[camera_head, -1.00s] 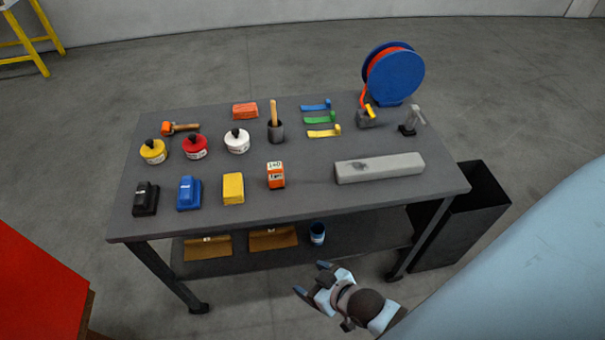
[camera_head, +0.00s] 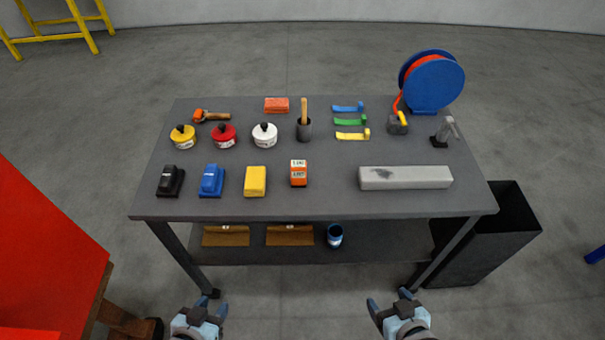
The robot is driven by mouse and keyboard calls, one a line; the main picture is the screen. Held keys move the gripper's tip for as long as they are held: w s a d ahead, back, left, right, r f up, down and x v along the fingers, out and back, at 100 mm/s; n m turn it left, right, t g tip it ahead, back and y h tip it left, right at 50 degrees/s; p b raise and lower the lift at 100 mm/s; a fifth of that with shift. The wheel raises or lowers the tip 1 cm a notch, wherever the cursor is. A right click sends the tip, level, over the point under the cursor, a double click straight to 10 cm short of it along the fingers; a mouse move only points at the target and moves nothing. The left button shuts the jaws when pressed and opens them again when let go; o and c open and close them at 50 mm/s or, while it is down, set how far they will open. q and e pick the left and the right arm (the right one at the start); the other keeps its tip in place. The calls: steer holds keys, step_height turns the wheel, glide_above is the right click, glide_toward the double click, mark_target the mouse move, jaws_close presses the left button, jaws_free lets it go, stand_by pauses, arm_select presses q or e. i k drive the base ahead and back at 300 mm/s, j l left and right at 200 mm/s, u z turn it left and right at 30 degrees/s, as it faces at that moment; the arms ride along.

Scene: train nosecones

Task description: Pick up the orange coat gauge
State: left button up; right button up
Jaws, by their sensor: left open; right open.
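The orange coat gauge (camera_head: 299,174) is a small upright orange block with a white display face. It stands near the front edge of the grey table (camera_head: 330,206), between a yellow block and a long grey bar. My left gripper (camera_head: 209,311) is open and empty at the bottom of the view, in front of the table and below its top. My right gripper (camera_head: 387,303) is also open and empty, in front of the table to the right. Both grippers are well apart from the gauge.
The yellow block (camera_head: 255,181) is close on the gauge's left, the grey bar (camera_head: 405,178) on its right. A black bin (camera_head: 485,240) is by the table's right end. A red surface (camera_head: 45,265) is at left.

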mark_target(297, 168)
steer(key=u, duration=0.7)
steer(key=l+u, duration=0.3)
steer(key=u, duration=0.2)
steer(key=k+l+u, duration=0.15)
steer(key=u, duration=0.3)
steer(key=k+l, duration=0.25)
steer(key=l, duration=0.2)
